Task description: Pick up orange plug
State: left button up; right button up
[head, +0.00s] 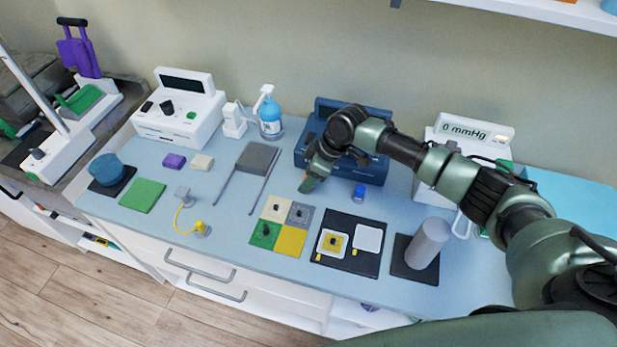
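I cannot make out a clearly orange plug on the table. A small orange-red speck shows by the fingers of my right gripper (309,183), but it is too small to identify. My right arm reaches in from the right, and its gripper points down in front of the dark blue device (370,171), above the blue tabletop. Whether its fingers are open or hold something is unclear. A yellow plug-like piece (201,228) with a yellow cable lies left of the gripper, near a grey connector (183,192). My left gripper is not in view.
A four-colour tile board (291,242), a black mat (326,258) with two squares, and a grey cylinder (428,243) stand along the front. A blue knob (359,191) stands near the gripper. White devices (180,117) and a blue bottle (269,117) stand at the back.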

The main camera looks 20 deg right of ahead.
jog(key=c, duration=1.1)
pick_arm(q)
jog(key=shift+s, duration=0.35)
pick_arm(e)
jog(key=shift+o, duration=0.2)
jog(key=shift+r, duration=0.15)
